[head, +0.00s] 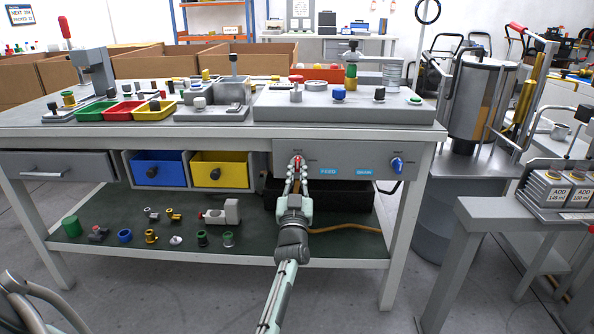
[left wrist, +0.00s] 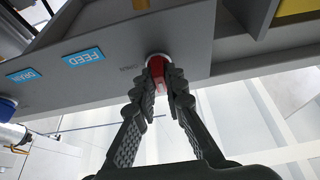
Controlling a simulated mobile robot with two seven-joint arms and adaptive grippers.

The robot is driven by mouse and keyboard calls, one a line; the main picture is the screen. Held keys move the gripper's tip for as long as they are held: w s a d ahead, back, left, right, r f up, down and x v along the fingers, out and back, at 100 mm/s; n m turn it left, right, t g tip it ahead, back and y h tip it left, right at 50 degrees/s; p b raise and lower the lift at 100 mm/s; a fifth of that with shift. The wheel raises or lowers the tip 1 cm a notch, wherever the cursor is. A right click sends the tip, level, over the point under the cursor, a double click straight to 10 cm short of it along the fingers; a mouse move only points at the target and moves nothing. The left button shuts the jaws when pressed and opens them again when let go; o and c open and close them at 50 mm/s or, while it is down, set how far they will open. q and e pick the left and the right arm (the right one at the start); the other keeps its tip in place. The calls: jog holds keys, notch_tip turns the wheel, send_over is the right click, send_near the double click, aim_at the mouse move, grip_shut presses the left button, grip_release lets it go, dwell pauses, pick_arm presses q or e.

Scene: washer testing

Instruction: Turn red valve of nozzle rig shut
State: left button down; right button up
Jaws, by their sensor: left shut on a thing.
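The red valve (head: 297,160) sits on the grey front panel (head: 340,150) of the bench, right of the yellow drawer. My left gripper (head: 297,172) reaches up to it from below and in front. In the left wrist view, the fingers of my left gripper (left wrist: 161,85) are closed on both sides of the red valve (left wrist: 156,66), which has a pale mark on its face. The fingers hide part of its handle, so its exact turn angle is hard to tell. A blue valve (head: 397,164) is at the panel's right end. My right gripper does not show.
Blue FEED (head: 328,171) and DRAIN (head: 364,172) labels are on the panel. The bench top (head: 225,131) above holds trays and fittings. A lower shelf (head: 180,257) holds loose parts. A dark box (head: 345,195) stands under the panel, behind my gripper.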

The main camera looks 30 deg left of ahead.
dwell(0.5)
pick_arm(q)
jog(key=c, duration=1.6)
grip_release()
